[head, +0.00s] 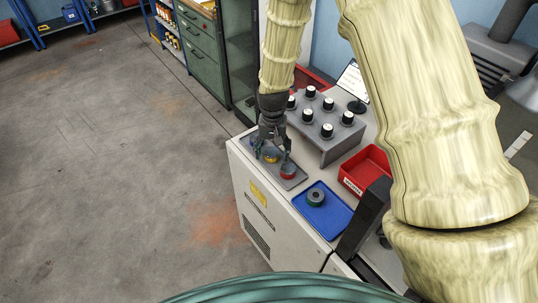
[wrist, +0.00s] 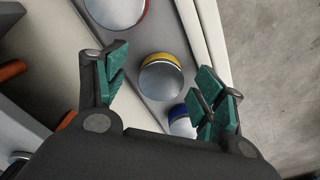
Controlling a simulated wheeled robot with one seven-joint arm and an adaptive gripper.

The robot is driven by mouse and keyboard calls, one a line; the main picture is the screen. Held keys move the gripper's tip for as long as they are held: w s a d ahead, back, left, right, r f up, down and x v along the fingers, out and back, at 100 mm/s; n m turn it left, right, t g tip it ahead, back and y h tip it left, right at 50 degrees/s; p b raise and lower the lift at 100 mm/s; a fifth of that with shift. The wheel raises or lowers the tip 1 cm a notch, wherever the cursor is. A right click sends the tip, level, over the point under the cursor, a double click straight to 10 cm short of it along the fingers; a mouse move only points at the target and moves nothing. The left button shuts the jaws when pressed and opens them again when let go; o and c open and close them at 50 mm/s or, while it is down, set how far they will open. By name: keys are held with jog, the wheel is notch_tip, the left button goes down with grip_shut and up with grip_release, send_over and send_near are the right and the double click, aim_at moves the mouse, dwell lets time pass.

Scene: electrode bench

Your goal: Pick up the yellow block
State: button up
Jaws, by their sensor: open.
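The yellow block (wrist: 161,77) is a short round piece with a shiny metal top and a yellow rim, sitting on a grey strip in the wrist view. In the head view the yellow block (head: 271,156) is partly hidden by my gripper (head: 272,148). My gripper (wrist: 165,74) is open, its green-padded fingers on either side of the yellow block in the picture. It holds nothing. I cannot tell whether the fingertips are above the block or level with it.
A red-rimmed block (head: 288,171) and a blue-rimmed block (wrist: 181,122) flank the yellow one closely. A red bin (head: 372,162) and a grey rack (head: 335,148) of black-knobbed pieces are nearby.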

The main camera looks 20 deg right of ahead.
jog(key=shift+w+f, duration=0.15)
jog(key=shift+c, duration=0.3)
jog(key=c, duration=1.4)
